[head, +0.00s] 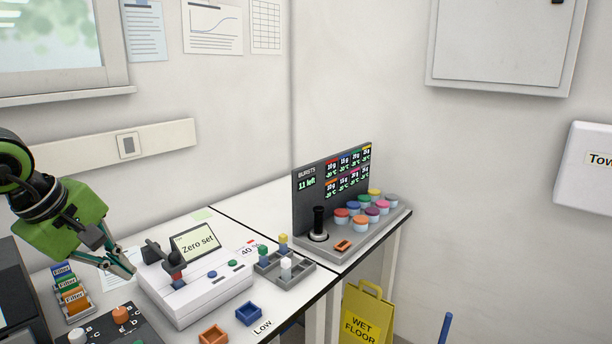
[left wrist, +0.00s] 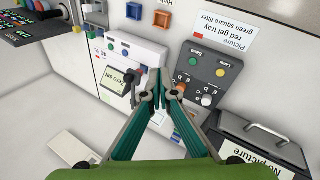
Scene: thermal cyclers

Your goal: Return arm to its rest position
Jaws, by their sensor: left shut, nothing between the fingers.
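My left gripper (head: 129,273) is green with teal fingers and comes in from the left in the head view. Its fingers are shut with nothing between them. It hangs over the left part of the bench, to the left of the white device with the "Zero set" display (head: 197,243). In the left wrist view the fingertips (left wrist: 160,90) come together in front of the bench, between the white device (left wrist: 131,68) and a grey control panel (left wrist: 208,75). My right gripper is in neither view.
Filter slots (head: 71,287) lie below the gripper. A grey tray (head: 304,282) with small coloured blocks, orange (head: 213,334) and blue (head: 249,313) open boxes, and a bursts board (head: 331,185) with coloured jars stand to the right. A yellow wet-floor sign (head: 365,315) stands beyond the bench edge.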

